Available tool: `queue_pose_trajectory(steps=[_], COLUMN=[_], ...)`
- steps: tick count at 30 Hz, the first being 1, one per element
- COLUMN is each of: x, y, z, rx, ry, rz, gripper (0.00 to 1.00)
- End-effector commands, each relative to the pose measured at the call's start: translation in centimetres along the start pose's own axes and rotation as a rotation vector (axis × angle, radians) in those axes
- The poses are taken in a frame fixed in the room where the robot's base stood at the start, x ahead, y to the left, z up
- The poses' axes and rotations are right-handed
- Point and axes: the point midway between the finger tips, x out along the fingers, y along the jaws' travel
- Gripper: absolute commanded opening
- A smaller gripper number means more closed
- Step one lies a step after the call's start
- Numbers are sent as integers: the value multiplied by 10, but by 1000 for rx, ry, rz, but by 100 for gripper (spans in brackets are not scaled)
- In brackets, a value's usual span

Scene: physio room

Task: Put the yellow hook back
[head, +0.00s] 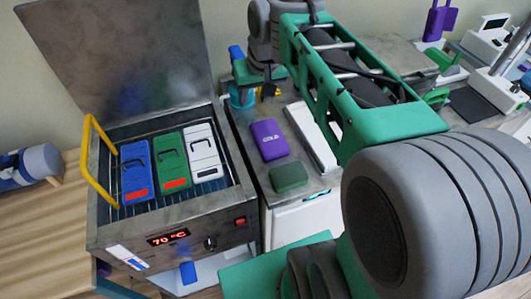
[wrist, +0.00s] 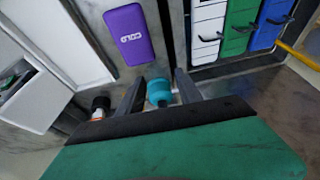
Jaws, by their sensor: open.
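A yellow bent bar (head: 98,152), the only hook-like yellow thing I see, stands along the left side of the open metal heating box (head: 218,213). Part of it shows at the right edge of the wrist view (wrist: 298,54). My gripper (head: 262,88) is at the back of the counter, to the right of the box and well apart from the yellow bar. In the wrist view its two fingers (wrist: 158,84) are apart, with a teal bottle (wrist: 158,95) showing between them. I cannot tell whether they touch it.
Blue (head: 136,170), green (head: 171,161) and white (head: 202,150) packs stand in the box, its lid (head: 120,60) raised behind. A purple COLD pack (head: 269,139) and dark green block (head: 289,176) lie on the counter.

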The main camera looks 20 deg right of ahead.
Motion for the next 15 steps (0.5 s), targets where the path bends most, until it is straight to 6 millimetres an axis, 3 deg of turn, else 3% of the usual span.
queue_pose_trajectory(steps=[1,3,6,9,15], x=[5,15,29,36,38], y=[-12,-18,-20,-18,-18], z=[41,90,138,160,163], rx=[-11,-19,-27,-31,-30], ry=[-16,-39,-61,-72,-76], rz=[6,22,41,51,52], gripper=[42,42,42,42,42])
